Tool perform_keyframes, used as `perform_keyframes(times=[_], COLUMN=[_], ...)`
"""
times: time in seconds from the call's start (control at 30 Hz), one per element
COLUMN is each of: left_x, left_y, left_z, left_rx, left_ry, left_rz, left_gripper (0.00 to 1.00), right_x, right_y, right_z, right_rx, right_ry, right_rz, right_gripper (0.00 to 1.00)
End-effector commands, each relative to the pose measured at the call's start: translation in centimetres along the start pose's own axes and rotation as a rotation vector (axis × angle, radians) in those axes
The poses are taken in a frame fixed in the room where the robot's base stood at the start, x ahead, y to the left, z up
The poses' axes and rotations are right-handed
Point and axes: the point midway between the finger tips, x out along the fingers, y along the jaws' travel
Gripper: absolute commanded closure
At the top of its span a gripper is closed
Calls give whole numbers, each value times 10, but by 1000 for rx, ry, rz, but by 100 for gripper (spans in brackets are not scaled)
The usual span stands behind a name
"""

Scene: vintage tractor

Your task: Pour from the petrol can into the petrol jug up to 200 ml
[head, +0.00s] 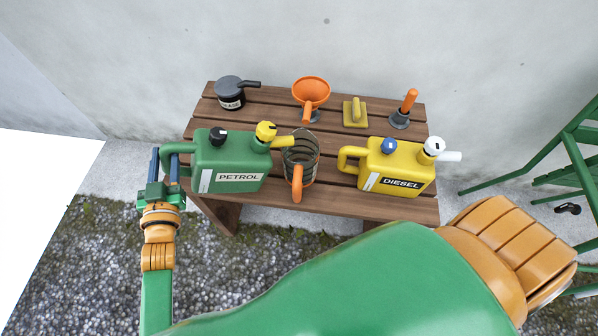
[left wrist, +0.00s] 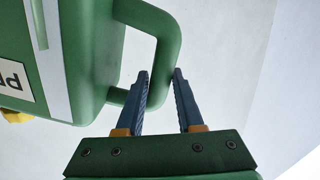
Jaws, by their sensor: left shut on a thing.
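The green petrol can (head: 232,164) is at the left of the wooden bench, looking upright, with a black cap and a yellow spout (head: 268,133) pointing right. It also shows in the left wrist view (left wrist: 95,60). The petrol jug (head: 301,157), clear with dark rings and an orange handle toward me, stands just right of the can. The spout tip is at the jug's rim in the picture; I cannot tell the liquid level. My left gripper (head: 165,170) is shut on the can's handle (left wrist: 165,50), left of the can. My right gripper is out of view.
A yellow diesel can (head: 397,167) stands right of the jug. Behind are a grey grease pot (head: 231,92), an orange funnel (head: 311,92), a yellow block (head: 355,112) and an orange-handled tool (head: 405,108). A wall (head: 330,40) backs the bench. Green framework (head: 572,150) stands at right.

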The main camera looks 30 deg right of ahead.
Motion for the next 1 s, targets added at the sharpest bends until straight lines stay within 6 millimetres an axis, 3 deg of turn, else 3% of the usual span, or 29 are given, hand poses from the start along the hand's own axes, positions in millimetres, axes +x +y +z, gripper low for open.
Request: perform_keyframes(times=[1.0], left_x=[0], left_y=[1], left_z=[-13], left_rx=[37], left_ry=[4], left_rz=[-1], left_gripper=[100], right_x=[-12], right_y=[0], right_z=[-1], right_rx=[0], right_ry=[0], right_rz=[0], right_gripper=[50])
